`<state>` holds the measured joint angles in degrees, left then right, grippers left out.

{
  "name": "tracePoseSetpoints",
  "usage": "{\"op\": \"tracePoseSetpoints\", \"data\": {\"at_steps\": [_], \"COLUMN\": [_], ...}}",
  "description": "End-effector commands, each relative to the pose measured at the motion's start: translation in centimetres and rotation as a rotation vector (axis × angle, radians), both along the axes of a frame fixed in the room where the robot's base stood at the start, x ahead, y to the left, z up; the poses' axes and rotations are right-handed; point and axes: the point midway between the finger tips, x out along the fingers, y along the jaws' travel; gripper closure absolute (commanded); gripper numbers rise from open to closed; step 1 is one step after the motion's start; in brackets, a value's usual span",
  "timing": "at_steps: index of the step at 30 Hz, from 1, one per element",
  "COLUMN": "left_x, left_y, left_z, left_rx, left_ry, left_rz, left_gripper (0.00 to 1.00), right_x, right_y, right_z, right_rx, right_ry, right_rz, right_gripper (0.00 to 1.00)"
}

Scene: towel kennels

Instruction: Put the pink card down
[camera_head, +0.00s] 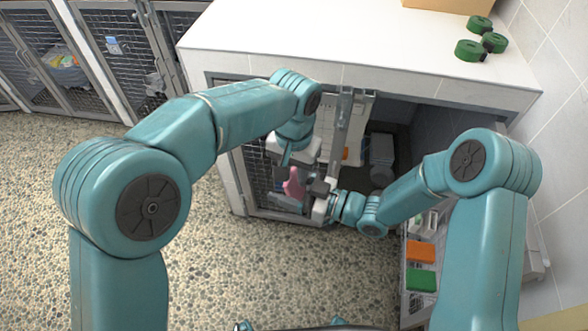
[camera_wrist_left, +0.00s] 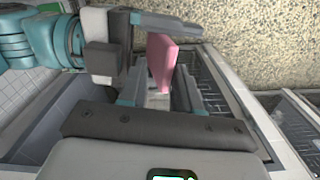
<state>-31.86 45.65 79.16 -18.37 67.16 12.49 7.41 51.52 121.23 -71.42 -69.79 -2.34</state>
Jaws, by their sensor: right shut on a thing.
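The pink card (camera_head: 293,184) stands on edge in front of the open kennel bay in the head view. In the left wrist view the pink card (camera_wrist_left: 160,58) shows tilted, its lower end near the space between my left fingers. My right gripper (camera_head: 310,191) is shut on the card; its dark finger blocks and wrist come in from the left in the wrist view. My left gripper (camera_head: 287,157) is just above the card in the head view. Its two fingers (camera_wrist_left: 162,92) are apart in the wrist view. Whether they touch the card is unclear.
The white kennel top (camera_head: 350,40) carries several green rolls (camera_head: 480,40) at right. A mesh door (camera_head: 262,180) and the open bay are close around both grippers. An orange block (camera_head: 420,251) and a green block (camera_head: 421,279) lie at lower right. Pebbled floor (camera_head: 250,270) is clear.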

Motion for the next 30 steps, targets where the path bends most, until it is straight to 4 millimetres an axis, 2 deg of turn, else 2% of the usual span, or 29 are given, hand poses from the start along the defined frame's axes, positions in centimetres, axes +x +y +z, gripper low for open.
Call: {"op": "tracePoseSetpoints", "data": {"at_steps": [1, 2, 3, 8, 9, 11, 22, 26, 30], "left_x": [0.0, 0.0, 0.0, -0.1, -0.1, -0.1, 0.0, 0.0, 0.0], "left_y": [0.0, 0.0, 0.0, -0.1, -0.1, -0.1, 0.0, 0.0, 0.0], "left_z": [0.0, 0.0, 0.0, 0.0, 0.0, 0.0, 0.0, 0.0, 0.0], "left_rx": [0.0, -0.001, -0.001, -0.001, 0.0, 0.0, 0.0, 0.0, 0.0], "left_ry": [0.0, 0.0, 0.0, 0.002, 0.001, 0.001, 0.0, 0.0, 0.0], "left_rz": [0.0, 0.0, 0.0, -0.002, -0.002, -0.002, 0.0, 0.0, 0.0], "left_gripper": [0.86, 0.96, 1.0, 1.0, 1.0, 1.0, 1.0, 1.0, 1.0], "right_x": [0.0, 0.0, 0.0, 0.0, 0.0, 0.0, -0.2, -1.1, -2.6], "right_y": [0.0, 0.0, 0.0, 0.0, 0.0, 0.0, -0.5, -2.5, -5.6], "right_z": [0.0, 0.0, 0.0, 0.0, 0.0, 0.0, 0.0, 0.0, 0.0], "right_rx": [0.0, 0.0, 0.0, 0.0, 0.0, 0.0, 0.0, 0.0, 0.0], "right_ry": [0.0, 0.0, 0.0, -0.001, -0.001, -0.001, 0.0, 0.001, 0.001], "right_rz": [0.0, 0.0, 0.0, 0.001, 0.001, 0.001, -0.001, -0.006, -0.007], "right_gripper": [0.61, 0.61, 0.61, 0.61, 0.22, 0.03, 0.02, 0.02, 0.02]}}
